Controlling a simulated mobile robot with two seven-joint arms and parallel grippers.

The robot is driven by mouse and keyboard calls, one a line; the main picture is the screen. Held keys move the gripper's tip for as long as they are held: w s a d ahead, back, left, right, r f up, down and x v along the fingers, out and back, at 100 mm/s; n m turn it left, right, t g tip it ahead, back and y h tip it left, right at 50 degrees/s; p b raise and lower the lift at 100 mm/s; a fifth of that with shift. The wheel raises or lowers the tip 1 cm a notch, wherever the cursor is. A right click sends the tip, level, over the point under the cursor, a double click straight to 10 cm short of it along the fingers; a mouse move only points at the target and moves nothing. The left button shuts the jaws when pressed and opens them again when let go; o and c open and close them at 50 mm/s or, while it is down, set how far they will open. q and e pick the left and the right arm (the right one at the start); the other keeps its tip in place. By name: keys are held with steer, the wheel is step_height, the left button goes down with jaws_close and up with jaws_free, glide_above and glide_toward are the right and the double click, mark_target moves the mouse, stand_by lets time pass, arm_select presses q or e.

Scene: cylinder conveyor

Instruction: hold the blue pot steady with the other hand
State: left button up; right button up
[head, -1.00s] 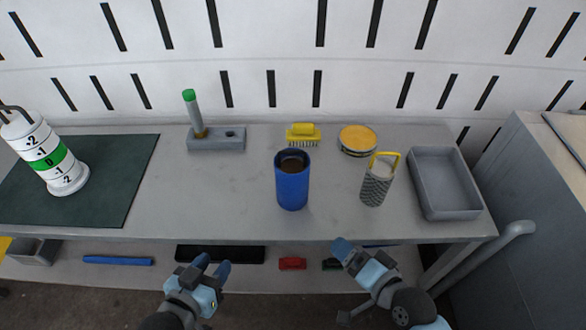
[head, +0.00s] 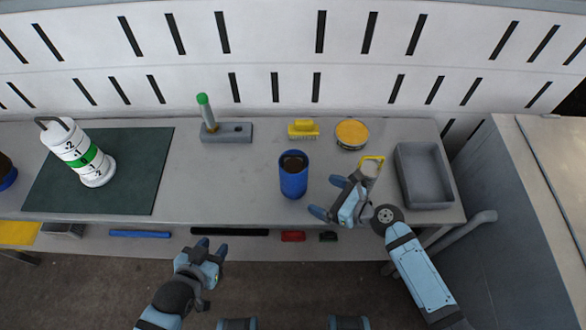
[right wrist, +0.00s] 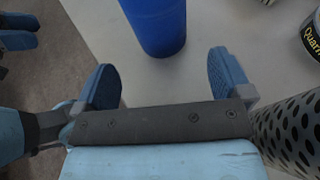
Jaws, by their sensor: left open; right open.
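The blue pot (head: 293,180) stands upright on the grey table, with a dark brown content visible in its open top. It also shows at the top of the right wrist view (right wrist: 156,22), ahead of the fingertips and between their lines. My right gripper (head: 325,196) is open and empty, to the right of the pot and apart from it; its two blue fingers show in the right wrist view (right wrist: 165,80). My left gripper (head: 211,247) is open and empty, in front of the table's front edge, to the lower left of the pot.
A grater with a yellow handle (head: 372,162) stands close beside my right gripper, partly hidden by it. A grey tray (head: 425,201) lies at right. A yellow brush (head: 303,128), a yellow-topped tin (head: 351,134) and a grey block with a green-capped tube (head: 226,138) stand behind.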

mark_target(305, 187)
steer(key=shift+w+a+f, duration=0.2)
steer(key=shift+a+f, duration=0.05)
steer(key=shift+a, duration=0.15)
steer(key=shift+b+x, duration=1)
steer(key=shift+x, duration=3.25)
steer(key=shift+d, duration=0.1)
